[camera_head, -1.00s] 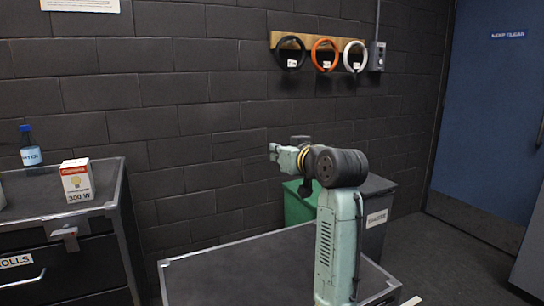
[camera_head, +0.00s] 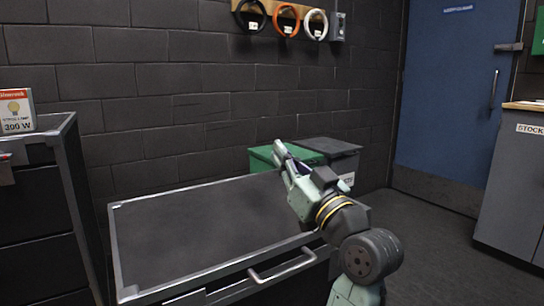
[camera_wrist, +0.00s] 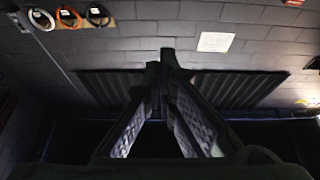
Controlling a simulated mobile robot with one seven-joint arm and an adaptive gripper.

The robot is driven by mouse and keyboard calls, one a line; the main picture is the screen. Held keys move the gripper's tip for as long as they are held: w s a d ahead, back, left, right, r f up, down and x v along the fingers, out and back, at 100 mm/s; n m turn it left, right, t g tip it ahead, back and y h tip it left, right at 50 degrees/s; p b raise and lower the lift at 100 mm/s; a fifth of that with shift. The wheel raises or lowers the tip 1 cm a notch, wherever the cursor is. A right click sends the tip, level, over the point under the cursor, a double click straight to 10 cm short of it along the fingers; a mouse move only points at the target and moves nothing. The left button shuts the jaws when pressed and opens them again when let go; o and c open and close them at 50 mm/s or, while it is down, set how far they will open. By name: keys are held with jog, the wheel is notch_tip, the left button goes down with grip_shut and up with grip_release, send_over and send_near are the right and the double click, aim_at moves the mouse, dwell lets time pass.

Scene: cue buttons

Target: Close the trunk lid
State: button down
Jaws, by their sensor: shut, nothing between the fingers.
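A wide dark box with pale metal edges and a flat top (camera_head: 215,220) stands low in front of me in the head view. It looks like the trunk with its lid lying about level, though I cannot tell whether it is fully down. A silver handle (camera_head: 282,266) is on its front side. My gripper (camera_head: 280,152) is above the box's back right part, fingers pointing up and away. In the wrist view my gripper (camera_wrist: 165,58) shows its fingertips together, with nothing between them. A dark ribbed panel (camera_wrist: 250,86) lies beyond the fingers; I cannot tell what it belongs to.
A green bin (camera_head: 262,158) and a grey bin (camera_head: 338,150) stand behind the box. A dark cabinet (camera_head: 40,215) with a bulb carton (camera_head: 17,110) is at the left. A stock counter (camera_head: 520,190) is at the right. The floor (camera_head: 440,235) between is clear.

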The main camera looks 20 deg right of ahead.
jog(key=shift+t, duration=0.6)
jog(key=shift+s+d+f+b, duration=0.15)
jog(key=shift+s+f+b, duration=0.25)
jog(key=shift+f+b, duration=0.3)
jog(key=shift+s+d+f+b, duration=0.1)
jog(key=shift+s+f+b, duration=0.35)
jog(key=shift+f, duration=0.3)
jog(key=shift+s+d+f+b, duration=0.15)
jog(key=shift+s+f+b, duration=0.2)
jog(key=shift+f+b, duration=0.35)
notch_tip(320, 180, up, 10)
